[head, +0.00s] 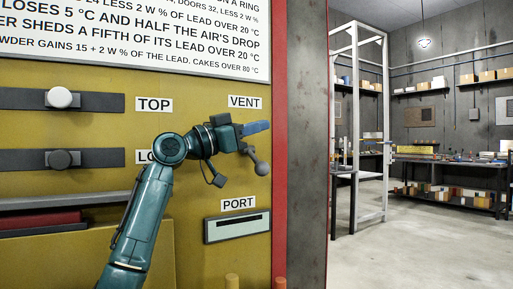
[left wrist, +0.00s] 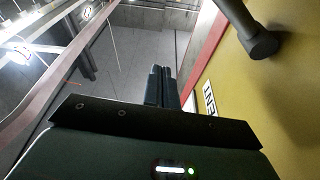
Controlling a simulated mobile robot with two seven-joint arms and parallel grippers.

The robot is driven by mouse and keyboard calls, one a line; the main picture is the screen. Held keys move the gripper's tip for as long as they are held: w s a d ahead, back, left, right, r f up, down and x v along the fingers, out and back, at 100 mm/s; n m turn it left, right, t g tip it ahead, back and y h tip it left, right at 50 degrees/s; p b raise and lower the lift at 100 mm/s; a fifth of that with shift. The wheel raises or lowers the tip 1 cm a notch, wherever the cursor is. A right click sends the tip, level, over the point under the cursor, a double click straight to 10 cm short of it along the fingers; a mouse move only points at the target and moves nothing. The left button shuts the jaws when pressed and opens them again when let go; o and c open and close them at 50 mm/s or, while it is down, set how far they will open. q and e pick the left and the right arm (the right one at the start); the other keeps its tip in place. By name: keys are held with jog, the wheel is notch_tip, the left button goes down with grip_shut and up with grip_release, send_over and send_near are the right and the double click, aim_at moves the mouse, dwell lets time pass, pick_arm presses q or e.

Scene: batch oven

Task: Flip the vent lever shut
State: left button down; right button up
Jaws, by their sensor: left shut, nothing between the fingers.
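The vent lever (head: 262,168) is a grey bar with a rounded knob, on the yellow oven front below the VENT label (head: 244,102). In the head view its knob end points down and to the right; its upper part is partly hidden by my left gripper (head: 265,126). That gripper is shut and empty, its blue fingers pointing right, just above the knob. In the left wrist view the fingers (left wrist: 160,72) are together, and the lever (left wrist: 262,44) is at the upper right, apart from the fingertips. My right gripper is not in view.
The PORT slot (head: 237,227) is below the lever. A red edge (head: 280,150) bounds the panel. Open floor (head: 420,240) lies to the right.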

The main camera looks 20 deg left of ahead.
pick_arm(q)
jog(key=shift+r, duration=1.35)
